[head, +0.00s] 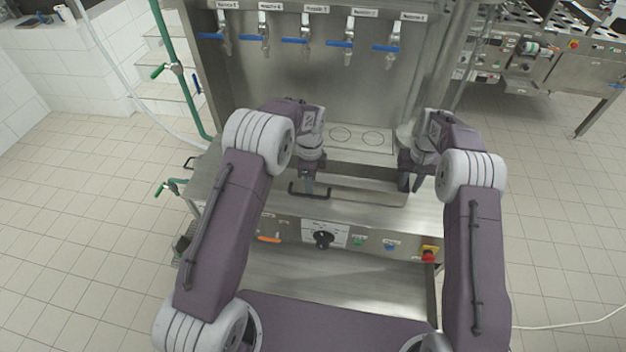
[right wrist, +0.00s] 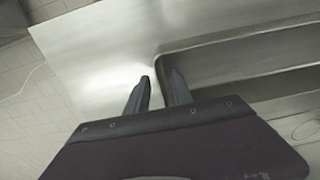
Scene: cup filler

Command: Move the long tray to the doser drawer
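The long tray (head: 350,188) appears as a long, shallow steel trough in the head view, lying across the front of the machine between my two grippers. Its end and rim (right wrist: 240,60) show in the right wrist view. My right gripper (right wrist: 160,76) has its fingers apart, one on each side of the tray's end wall, with a visible gap. It also shows at the tray's right end in the head view (head: 408,182). My left gripper (head: 309,184) points down at the tray's left end; its finger gap is too small to judge.
A black handle (head: 308,191) lies by my left gripper. Behind is a steel plate with ring marks (head: 357,138), under several taps with blue levers (head: 304,42). A control panel with a dial (head: 322,238) and red button (head: 429,254) is in front.

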